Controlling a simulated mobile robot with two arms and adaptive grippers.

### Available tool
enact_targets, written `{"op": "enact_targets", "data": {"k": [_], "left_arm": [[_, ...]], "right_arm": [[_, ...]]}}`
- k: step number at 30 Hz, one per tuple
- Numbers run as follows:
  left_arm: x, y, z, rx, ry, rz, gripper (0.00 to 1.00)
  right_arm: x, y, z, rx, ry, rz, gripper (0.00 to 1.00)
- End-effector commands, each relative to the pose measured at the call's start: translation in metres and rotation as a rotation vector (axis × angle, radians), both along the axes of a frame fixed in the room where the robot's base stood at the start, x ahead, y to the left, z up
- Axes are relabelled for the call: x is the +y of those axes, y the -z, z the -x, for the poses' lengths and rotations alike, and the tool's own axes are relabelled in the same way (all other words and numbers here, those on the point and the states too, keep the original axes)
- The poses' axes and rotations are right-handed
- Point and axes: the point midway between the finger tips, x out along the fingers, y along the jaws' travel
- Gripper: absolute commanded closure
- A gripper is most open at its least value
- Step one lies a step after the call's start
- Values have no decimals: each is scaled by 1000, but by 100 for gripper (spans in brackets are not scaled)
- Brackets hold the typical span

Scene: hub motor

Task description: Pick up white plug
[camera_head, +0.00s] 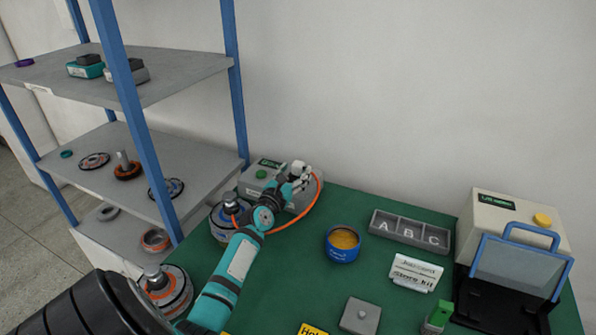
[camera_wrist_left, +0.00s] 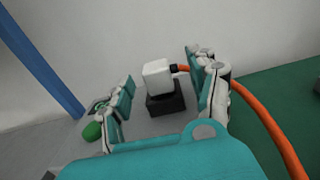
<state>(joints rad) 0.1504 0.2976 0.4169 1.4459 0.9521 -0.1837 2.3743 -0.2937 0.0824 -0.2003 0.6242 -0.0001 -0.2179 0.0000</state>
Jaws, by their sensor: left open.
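The white plug (camera_wrist_left: 157,75) is a white block sitting on a black socket (camera_wrist_left: 168,102), with an orange cable (camera_wrist_left: 258,112) leaving its right side. In the head view the white plug (camera_head: 298,167) is small and partly covered by my left gripper (camera_head: 302,182), beside a grey box (camera_head: 256,186) at the back of the green table. In the wrist view my left gripper (camera_wrist_left: 160,70) is open, with one finger to each side of the plug and gaps between. My right gripper is not in view.
A blue tin (camera_head: 342,250), an A-B-C tray (camera_head: 410,231), a white sign (camera_head: 415,273) and a cream machine with a clear cover (camera_head: 495,220) stand on the green table (camera_head: 290,290). A shelf rack with blue posts (camera_head: 236,90) rises at left. The wall is close behind.

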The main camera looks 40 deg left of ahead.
Motion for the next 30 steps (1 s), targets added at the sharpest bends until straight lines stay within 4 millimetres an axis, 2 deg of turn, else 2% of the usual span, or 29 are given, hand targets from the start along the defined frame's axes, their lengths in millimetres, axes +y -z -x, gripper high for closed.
{"op": "enact_targets", "data": {"k": [3,7,16,30], "left_arm": [[13,0,-17,1,-1,-6,40],[16,0,-33,0,0,-2,40],[18,0,-38,-1,-1,0,40],[18,0,-37,-1,-1,0,100]], "right_arm": [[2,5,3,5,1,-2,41],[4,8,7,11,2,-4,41],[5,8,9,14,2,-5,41],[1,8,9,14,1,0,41]]}}
